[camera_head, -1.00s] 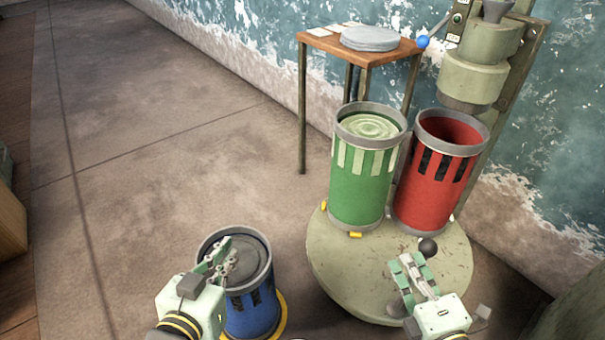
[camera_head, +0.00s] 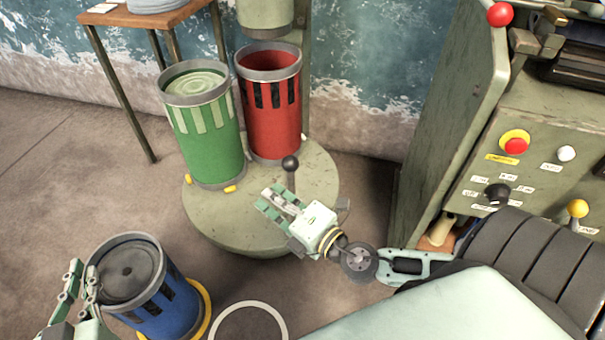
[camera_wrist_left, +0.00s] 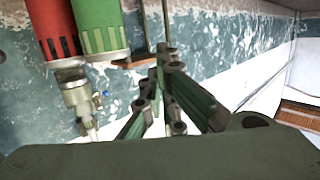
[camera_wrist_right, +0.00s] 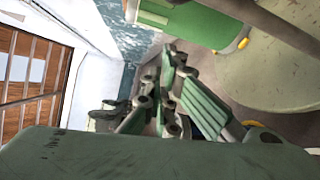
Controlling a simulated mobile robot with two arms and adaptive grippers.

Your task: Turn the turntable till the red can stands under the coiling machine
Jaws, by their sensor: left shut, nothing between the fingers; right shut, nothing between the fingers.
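The round turntable (camera_head: 300,190) carries the green can (camera_head: 212,145) at its left and the red can (camera_head: 272,125) at its back. The red can stands upright and looks empty, its rim just below the coiling machine's cylindrical head (camera_head: 265,17). Whether it is exactly centred under the head, I cannot tell. A post with a black knob (camera_head: 289,162) rises from the turntable's front right. My right gripper (camera_head: 270,199) is shut and empty, in front of the post, apart from the knob. My left gripper (camera_head: 78,277) is shut and empty beside the blue can (camera_head: 165,305).
The blue can stands on the floor at lower left in a yellow ring (camera_head: 203,300). A small table (camera_head: 130,18) stands at the back left. A green machine (camera_head: 440,140) with buttons and levers fills the right. A pale ring (camera_head: 248,308) shows at the front. The left floor is clear.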

